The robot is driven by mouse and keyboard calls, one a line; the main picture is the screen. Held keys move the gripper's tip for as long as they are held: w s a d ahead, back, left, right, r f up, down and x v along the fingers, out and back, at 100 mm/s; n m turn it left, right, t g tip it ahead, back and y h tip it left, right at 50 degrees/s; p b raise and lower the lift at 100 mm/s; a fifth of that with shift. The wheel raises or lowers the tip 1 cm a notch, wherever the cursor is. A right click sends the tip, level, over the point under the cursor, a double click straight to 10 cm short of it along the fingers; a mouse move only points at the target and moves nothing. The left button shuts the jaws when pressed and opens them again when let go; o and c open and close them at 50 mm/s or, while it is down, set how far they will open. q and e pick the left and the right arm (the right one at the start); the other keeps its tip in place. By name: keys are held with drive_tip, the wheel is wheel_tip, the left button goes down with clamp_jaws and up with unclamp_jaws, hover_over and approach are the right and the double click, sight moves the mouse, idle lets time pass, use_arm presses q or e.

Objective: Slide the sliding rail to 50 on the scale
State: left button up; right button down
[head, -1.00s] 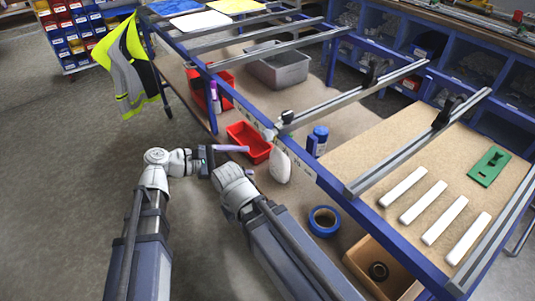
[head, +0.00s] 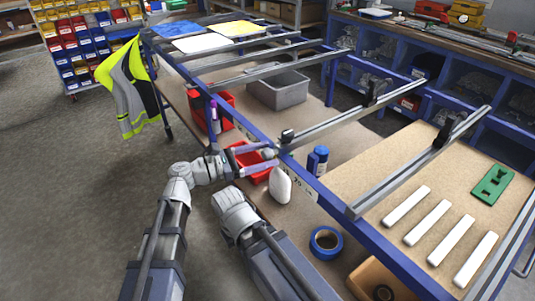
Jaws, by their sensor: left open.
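The sliding rail (head: 345,120) is a grey metal bar laid across the blue frame, with a dark knob at its near end. The scale (head: 298,182) runs along the blue front beam; a 70 seems to show to the right of the rail's near end, and the mark at the rail is too small to read. My left gripper (head: 272,158) is open, its two purple fingers spread and pointing right, with the tips close to the rail's near end. I cannot tell whether they touch it. My right gripper is out of sight; only its arm shows.
More grey rails (head: 415,165) cross the frame on both sides. White strips (head: 429,222) and a green part (head: 492,187) lie on the right board. Below are a red bin (head: 252,164), a white bottle (head: 280,185) and blue tape (head: 326,242). A yellow vest (head: 133,88) hangs at the left.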

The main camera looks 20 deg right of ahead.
use_arm(q)
drive_tip(key=shift+d, duration=0.65)
clamp_jaws()
idle(0.5)
